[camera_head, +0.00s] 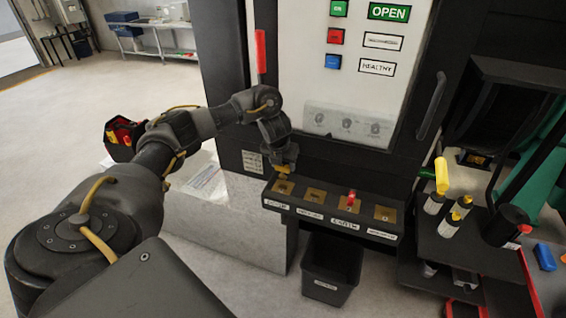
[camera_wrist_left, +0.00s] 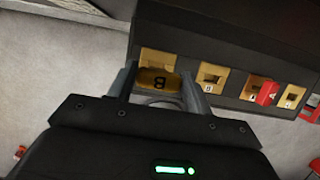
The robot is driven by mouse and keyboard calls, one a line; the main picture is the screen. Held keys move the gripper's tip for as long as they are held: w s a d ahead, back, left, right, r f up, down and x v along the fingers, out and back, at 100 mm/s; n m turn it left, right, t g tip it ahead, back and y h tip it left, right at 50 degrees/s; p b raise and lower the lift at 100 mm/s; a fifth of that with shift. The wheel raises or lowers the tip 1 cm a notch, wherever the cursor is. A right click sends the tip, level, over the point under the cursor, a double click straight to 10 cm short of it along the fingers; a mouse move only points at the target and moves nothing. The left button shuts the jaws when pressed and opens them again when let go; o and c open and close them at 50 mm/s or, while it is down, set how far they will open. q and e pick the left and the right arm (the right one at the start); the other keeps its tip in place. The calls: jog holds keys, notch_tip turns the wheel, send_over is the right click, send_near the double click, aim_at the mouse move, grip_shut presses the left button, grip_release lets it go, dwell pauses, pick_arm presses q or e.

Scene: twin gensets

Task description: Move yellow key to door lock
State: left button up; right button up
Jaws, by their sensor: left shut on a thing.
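My left gripper (camera_head: 283,163) is shut on the yellow key (camera_head: 283,169), over the leftmost end of the lock panel (camera_head: 333,216). In the left wrist view the key (camera_wrist_left: 157,79) shows a letter B between the fingers (camera_wrist_left: 160,88). The leftmost brass lock plate (camera_head: 283,187) lies just below the key; it also shows in the wrist view (camera_wrist_left: 157,57). I cannot tell whether the key touches it. Two other plates (camera_head: 314,196) (camera_head: 385,213) hold no key. A red key (camera_head: 351,199) stands in the third plate. The plate labels are too small to read. My right gripper is not in view.
A black bin (camera_head: 331,270) stands under the panel. A control cabinet with buttons and an OPEN sign (camera_head: 389,12) rises behind. A dark cart (camera_head: 450,245) at the right carries several yellow-topped cylinders (camera_head: 447,224). Open floor lies at the left.

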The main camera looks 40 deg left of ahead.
aim_at(283, 174)
pick_arm(q)
jog(key=shift+f, duration=1.65)
jog(key=shift+w, duration=0.15)
jog(key=shift+f, duration=0.1)
jog(key=shift+f+b, duration=1.35)
jog(key=shift+f, duration=0.1)
